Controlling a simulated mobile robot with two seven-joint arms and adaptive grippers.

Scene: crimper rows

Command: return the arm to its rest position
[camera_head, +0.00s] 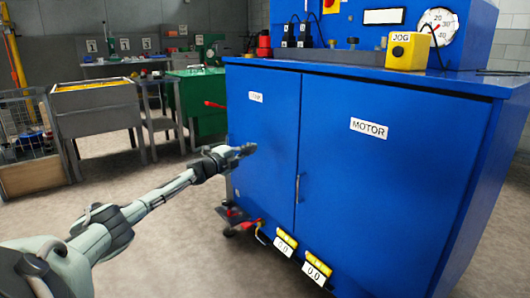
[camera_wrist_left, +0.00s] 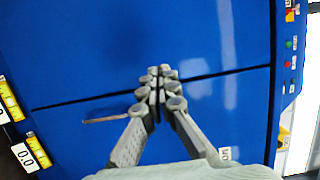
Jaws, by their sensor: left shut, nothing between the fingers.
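My left gripper (camera_head: 247,149) reaches in from the left at the end of my outstretched arm, in front of the left door of the blue cabinet (camera_head: 375,190). In the left wrist view the gripper (camera_wrist_left: 158,72) is shut, with its fingertips together and nothing between them. There it appears over the dark seam between the two doors, close to the door handle (camera_wrist_left: 105,119). I cannot tell how wide the gap to the door is. The doors look closed. My right gripper is not in view.
A yellow JOG box (camera_head: 408,51) and a gauge (camera_head: 438,27) are on top of the cabinet. Yellow-and-white 0.0 displays (camera_head: 285,243) are low at its front. Floor beside my arm is clear.

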